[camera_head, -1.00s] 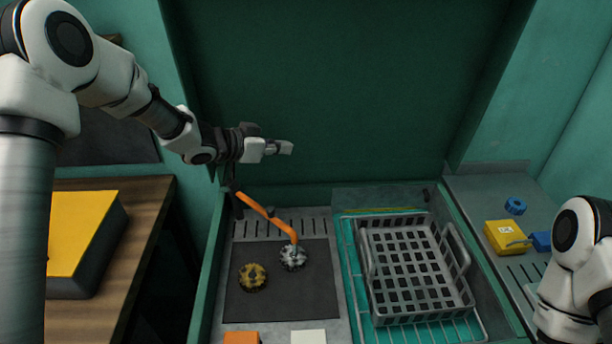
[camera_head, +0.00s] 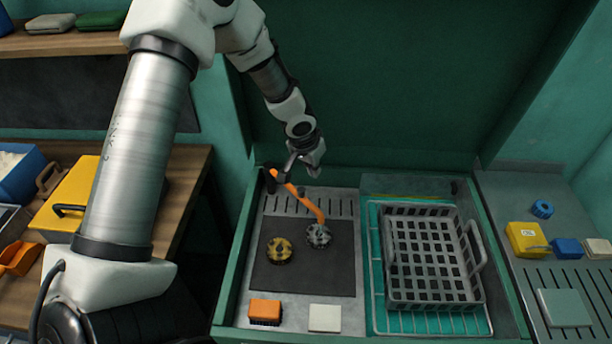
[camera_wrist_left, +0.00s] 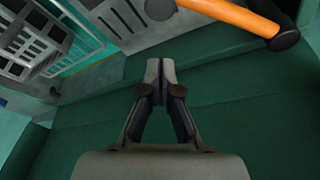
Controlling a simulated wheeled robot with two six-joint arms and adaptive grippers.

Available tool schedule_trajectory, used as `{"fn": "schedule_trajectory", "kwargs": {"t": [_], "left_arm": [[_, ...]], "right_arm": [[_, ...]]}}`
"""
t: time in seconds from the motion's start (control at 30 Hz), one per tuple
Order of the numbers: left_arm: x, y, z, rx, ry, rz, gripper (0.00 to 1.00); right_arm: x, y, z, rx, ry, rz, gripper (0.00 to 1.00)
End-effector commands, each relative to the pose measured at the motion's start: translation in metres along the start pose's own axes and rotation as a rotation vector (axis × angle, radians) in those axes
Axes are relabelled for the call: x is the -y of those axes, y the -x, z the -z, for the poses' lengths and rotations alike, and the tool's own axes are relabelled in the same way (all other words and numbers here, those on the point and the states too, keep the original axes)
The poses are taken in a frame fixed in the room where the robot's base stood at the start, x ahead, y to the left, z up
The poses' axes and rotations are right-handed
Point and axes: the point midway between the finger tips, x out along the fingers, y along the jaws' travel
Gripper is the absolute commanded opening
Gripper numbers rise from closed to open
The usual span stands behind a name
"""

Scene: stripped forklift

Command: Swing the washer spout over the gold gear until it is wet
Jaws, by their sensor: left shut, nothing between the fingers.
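The orange washer spout (camera_head: 300,199) runs from a dark pivot (camera_head: 271,180) at the back left of the washer, its tip just above the silver gear (camera_head: 318,235). The gold gear (camera_head: 280,250) lies to the left on the same dark mat (camera_head: 306,278), clear of the tip. I cannot tell whether it is wet. My left gripper (camera_head: 312,170) is shut and empty, pointing down near the back edge, above and behind the spout. In the left wrist view its fingertips (camera_wrist_left: 160,68) are together, and the spout (camera_wrist_left: 232,14) shows beyond them at upper right. My right gripper is out of view.
A grey basket (camera_head: 432,305) stands on a teal rack right of the mat. The tall green back panel (camera_head: 390,90) rises behind. A yellow box (camera_head: 526,240) sits on the right-hand bench.

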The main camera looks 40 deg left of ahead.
Motion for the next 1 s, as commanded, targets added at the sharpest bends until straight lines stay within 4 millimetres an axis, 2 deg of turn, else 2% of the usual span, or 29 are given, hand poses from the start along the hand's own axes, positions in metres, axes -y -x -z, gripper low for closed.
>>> {"fn": "schedule_trajectory", "kwargs": {"t": [0.03, 0.07, 0.13, 0.3, 1.0], "left_arm": [[0.0, -0.009, -0.001, 0.003, 0.0, 0.0, 0.0], [0.0, -0.013, -0.004, 0.002, 0.0, -0.001, 0.0], [0.0, -0.01, -0.014, -0.002, 0.0, -0.003, 0.0], [0.0, 0.0, -0.032, -0.001, 0.001, -0.003, 0.0], [0.0, 0.008, -0.037, -0.001, -0.048, -0.018, 0.0]], "right_arm": [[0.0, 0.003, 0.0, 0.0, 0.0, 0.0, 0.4], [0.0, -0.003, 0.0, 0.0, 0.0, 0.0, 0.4], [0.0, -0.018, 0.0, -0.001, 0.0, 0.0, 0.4], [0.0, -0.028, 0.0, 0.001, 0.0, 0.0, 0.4], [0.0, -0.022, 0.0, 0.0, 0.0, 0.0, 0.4]]}}
